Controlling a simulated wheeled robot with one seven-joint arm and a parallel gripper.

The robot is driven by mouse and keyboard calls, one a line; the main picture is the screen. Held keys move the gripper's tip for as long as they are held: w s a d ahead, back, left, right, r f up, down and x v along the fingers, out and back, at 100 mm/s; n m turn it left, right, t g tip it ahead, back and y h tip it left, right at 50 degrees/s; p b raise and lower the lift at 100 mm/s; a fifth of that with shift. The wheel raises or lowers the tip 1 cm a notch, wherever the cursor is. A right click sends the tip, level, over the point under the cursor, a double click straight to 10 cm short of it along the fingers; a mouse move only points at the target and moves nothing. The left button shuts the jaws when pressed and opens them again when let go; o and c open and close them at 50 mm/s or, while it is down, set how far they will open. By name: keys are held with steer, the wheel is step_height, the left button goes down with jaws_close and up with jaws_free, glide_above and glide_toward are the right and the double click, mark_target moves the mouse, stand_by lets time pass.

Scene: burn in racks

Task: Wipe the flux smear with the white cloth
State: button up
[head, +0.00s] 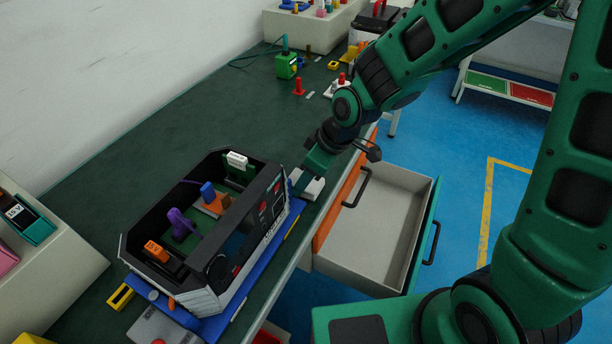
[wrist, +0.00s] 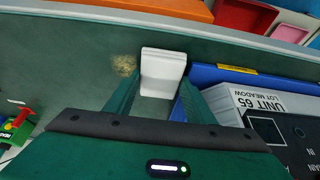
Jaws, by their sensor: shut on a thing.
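The white cloth (wrist: 162,72) is a folded white block between my fingertips in the wrist view. My gripper (wrist: 155,95) is shut on it, just above or on the dark green bench top; I cannot tell whether the cloth touches it. The flux smear (wrist: 124,65) is a brownish-yellow speckled patch on the bench, just left of the cloth in the wrist view. In the head view my gripper (head: 306,180) is low over the bench by the front edge, with the white cloth (head: 313,187) showing beside it. The smear is hidden there.
A black and grey rack unit (head: 215,230) with coloured parts inside stands on a blue base (head: 229,310) close beside my gripper. An open drawer (head: 380,230) juts from the bench front. A green block (head: 286,66) and red pieces (head: 299,87) stand farther back.

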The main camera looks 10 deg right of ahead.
steer(key=shift+w+d+r, duration=0.1)
steer(key=shift+w+d, duration=0.3)
steer(key=shift+w, duration=0.25)
steer(key=shift+w+d+f, duration=0.1)
steer(key=shift+w+d, duration=0.55)
steer(key=shift+w, duration=0.3)
steer(key=shift+w+d+f, duration=0.1)
steer(key=shift+w+d, duration=0.5)
steer(key=shift+w, duration=0.4)
steer(key=shift+w+d+f, duration=0.1)
steer(key=shift+w+d, duration=0.55)
steer(key=shift+w, duration=0.3)
steer(key=shift+r, duration=3.05)
step_height(320, 180, up, 3)
